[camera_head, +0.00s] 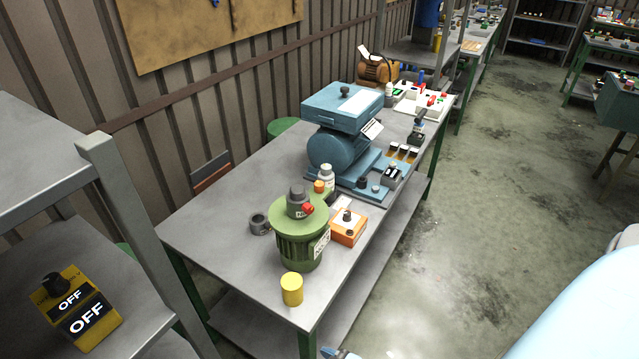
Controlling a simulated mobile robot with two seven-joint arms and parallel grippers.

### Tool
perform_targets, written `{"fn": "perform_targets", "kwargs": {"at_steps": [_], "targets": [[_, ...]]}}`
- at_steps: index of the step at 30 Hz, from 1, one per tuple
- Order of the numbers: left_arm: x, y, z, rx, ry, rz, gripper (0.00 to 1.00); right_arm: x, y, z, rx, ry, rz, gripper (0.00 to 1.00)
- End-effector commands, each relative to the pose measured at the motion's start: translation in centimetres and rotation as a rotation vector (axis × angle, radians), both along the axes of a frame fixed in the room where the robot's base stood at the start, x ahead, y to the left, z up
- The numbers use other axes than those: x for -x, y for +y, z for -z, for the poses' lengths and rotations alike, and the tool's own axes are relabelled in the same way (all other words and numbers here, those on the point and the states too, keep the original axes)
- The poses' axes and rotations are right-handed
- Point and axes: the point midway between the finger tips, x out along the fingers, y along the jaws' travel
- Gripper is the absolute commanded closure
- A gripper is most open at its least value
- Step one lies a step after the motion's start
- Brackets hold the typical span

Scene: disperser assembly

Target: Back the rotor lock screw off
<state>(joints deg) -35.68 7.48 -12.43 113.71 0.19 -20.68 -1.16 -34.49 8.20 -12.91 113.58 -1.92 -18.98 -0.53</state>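A green ribbed machine body (298,240) with a wide flange stands upright near the front end of the grey workbench (215,232). A dark grey cylindrical hub (297,198) sits on its top. A small red knob or screw head (308,209) sticks out of the hub's right side; it may be the rotor lock screw, but its thread and depth are too small to tell. Neither gripper can be made out. A large pale blue shape at the lower right and a small blue-white piece at the bottom edge seem to be parts of my own body.
A yellow cylinder (292,289), dark ring (259,223), orange box with a black knob (348,227) and white bottle (326,175) stand around the green body. A blue machine (340,140) stands behind. A grey shelf with a yellow OFF box (75,308) is at left.

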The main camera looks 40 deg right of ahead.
Motion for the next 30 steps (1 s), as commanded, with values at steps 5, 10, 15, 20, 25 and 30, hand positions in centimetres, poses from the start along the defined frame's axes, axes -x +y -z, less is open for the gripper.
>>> {"fn": "perform_targets", "kwargs": {"at_steps": [5,10,15,20,25,30], "targets": [[0.0,0.0,0.8,0.001,0.001,0.000,0.09,-8.2,0.0,-5.8,0.161,-0.365,-0.140,0.44],[0.0,-0.2,1.5,0.003,0.003,0.002,0.09,-15.0,2.1,-14.1,0.380,-0.834,-0.417,0.44],[-0.2,-0.4,2.1,0.006,0.002,0.006,0.09,-18.0,4.2,-19.4,0.632,-1.187,-0.795,0.44],[-0.1,-0.5,2.7,0.007,0.004,0.010,0.09,-20.3,3.4,-20.9,0.934,-1.334,-1.215,0.44],[-0.1,-0.7,3.4,0.010,0.006,0.015,0.09,-24.1,-2.4,-21.3,1.327,-1.207,-1.656,0.44],[-0.1,-0.9,3.9,0.012,0.005,0.018,0.09,-28.3,-11.8,-23.7,1.698,-0.808,-1.937,0.44]]}}
